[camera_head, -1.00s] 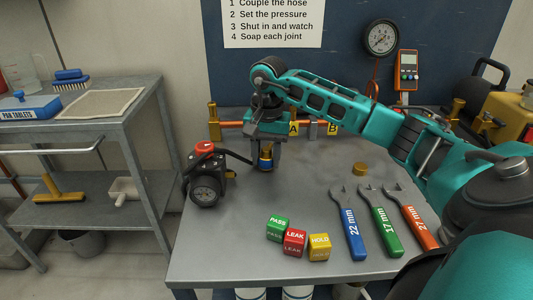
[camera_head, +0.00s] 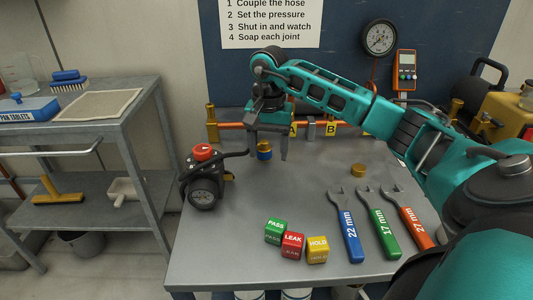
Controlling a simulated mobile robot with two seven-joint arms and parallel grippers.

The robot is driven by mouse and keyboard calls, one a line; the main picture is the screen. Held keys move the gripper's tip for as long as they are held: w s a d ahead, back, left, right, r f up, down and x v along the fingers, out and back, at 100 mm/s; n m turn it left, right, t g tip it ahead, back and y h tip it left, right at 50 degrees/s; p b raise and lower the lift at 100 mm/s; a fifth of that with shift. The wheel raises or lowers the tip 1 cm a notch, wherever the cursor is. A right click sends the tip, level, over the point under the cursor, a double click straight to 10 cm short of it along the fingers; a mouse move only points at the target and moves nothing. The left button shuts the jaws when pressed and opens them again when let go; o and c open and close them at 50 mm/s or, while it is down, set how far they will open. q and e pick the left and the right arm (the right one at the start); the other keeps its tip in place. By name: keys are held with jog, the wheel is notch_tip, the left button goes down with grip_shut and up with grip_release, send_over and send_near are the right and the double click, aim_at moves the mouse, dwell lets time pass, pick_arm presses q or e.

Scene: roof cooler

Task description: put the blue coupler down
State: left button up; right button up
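My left gripper is out of view.
The pump unit (camera_head: 205,180) with a red top and gauge stands left of the coupler. A copper pipe (camera_head: 232,125) runs behind. Several dice (camera_head: 291,245) and wrenches (camera_head: 347,226) lie in front. A brass cap (camera_head: 358,170) sits to the right. The middle of the bench is clear.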

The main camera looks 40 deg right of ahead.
notch_tip(320, 180, up, 10)
jog(key=p, duration=0.1)
jog(key=shift+a+p, duration=0.25)
jog(key=shift+p, duration=0.1)
jog(key=shift+w+r, duration=0.1)
